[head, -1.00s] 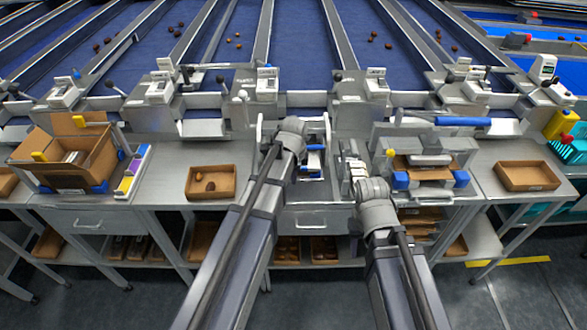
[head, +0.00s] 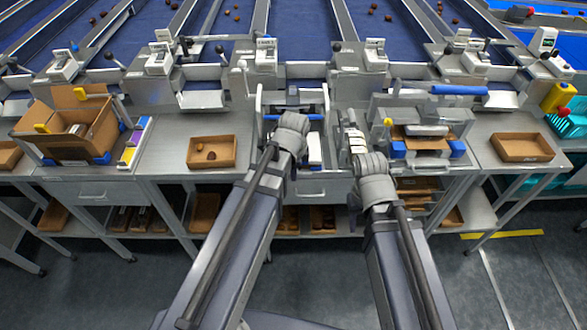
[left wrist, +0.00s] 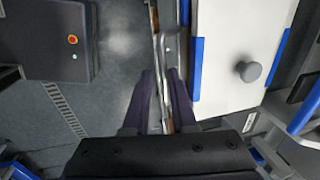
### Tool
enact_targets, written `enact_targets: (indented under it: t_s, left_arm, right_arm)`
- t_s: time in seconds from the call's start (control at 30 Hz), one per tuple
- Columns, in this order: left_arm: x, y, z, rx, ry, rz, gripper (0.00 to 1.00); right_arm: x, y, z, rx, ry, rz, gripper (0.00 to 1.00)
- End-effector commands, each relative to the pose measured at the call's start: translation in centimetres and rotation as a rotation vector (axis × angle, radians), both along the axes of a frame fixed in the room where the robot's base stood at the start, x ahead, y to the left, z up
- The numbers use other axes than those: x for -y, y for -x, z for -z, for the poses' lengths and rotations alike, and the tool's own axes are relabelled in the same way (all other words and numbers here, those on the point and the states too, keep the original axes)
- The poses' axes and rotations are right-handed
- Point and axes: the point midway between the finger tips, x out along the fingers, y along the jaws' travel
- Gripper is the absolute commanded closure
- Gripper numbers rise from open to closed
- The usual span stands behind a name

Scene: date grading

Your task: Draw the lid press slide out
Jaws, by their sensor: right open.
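The lid press stands at the middle of the bench, with upright metal sides. Its slide, a white plate with blue edges (head: 315,150), sticks out at the front beside my left gripper (head: 296,150). In the left wrist view the white plate (left wrist: 225,45) has a grey knob, and a grey bar handle (left wrist: 168,45) runs along its side. My left fingers (left wrist: 160,85) lie on both sides of this handle and look closed on it. My right gripper (head: 362,152) is open near a stack of pale pieces right of the press; its fingertips are hard to see.
A tray with dates (head: 232,158) and an open carton (head: 35,115) stand to the left. A fixture with blue blocks (head: 457,149) and an empty tray (head: 500,147) stand to the right. Floor is free in front of the bench.

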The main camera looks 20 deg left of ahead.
Motion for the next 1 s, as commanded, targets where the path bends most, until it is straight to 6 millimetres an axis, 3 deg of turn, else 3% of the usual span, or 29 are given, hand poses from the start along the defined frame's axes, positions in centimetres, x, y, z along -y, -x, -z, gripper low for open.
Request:
enact_targets:
  t_s: [0.63,1.0]
  left_arm:
    - [0.0,0.0,-0.4,0.003,-0.001,0.0,0.74]
    - [0.2,0.6,-4.1,0.003,-0.001,0.001,0.74]
  right_arm:
    - [0.0,0.0,-0.4,0.0,0.0,0.0,0.55]
    - [0.0,0.0,-4.1,0.0,0.0,0.0,0.55]
